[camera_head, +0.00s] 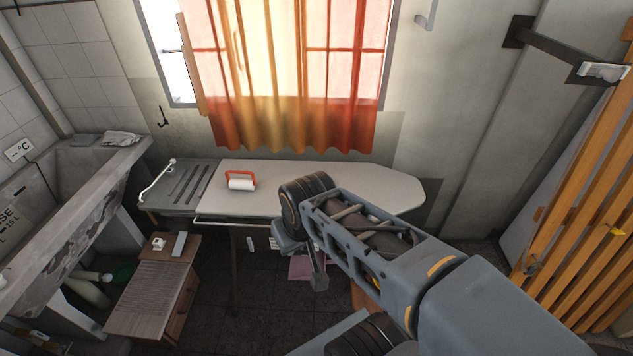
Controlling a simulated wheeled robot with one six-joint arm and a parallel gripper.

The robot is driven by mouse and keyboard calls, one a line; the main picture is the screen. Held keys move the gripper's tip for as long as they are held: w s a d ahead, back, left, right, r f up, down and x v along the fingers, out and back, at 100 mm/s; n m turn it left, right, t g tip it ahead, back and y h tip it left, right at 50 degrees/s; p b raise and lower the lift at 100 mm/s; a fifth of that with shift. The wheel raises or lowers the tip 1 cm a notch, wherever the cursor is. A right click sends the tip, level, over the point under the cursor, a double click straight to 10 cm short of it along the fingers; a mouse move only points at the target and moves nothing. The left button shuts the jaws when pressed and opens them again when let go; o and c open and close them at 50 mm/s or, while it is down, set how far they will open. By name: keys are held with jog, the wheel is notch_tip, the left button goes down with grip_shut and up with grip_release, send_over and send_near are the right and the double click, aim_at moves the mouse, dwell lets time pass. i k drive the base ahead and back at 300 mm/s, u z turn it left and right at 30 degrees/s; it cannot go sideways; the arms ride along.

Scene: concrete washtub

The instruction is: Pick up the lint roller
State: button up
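The lint roller (241,182), a white roll with a red handle, lies on the left part of the ironing board (340,187) below the window. My arm reaches in from the lower right. My gripper (318,281) points down in front of the board's near edge, to the right of the lint roller and nearer to me. It is apart from the roller. One finger shows clearly; the rest is hidden behind my arm, so its opening cannot be made out.
The board's metal rest (180,187) is at its left end. A concrete washtub (70,205) stands along the left wall. A low wooden cabinet (150,295) with small items stands before the board. An orange curtain (290,80) hangs behind. Wooden slats (580,200) stand at right.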

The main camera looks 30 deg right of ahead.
aim_at(233, 183)
jog(key=u, duration=0.7)
jog(key=i, duration=1.3)
jog(key=z, duration=0.3)
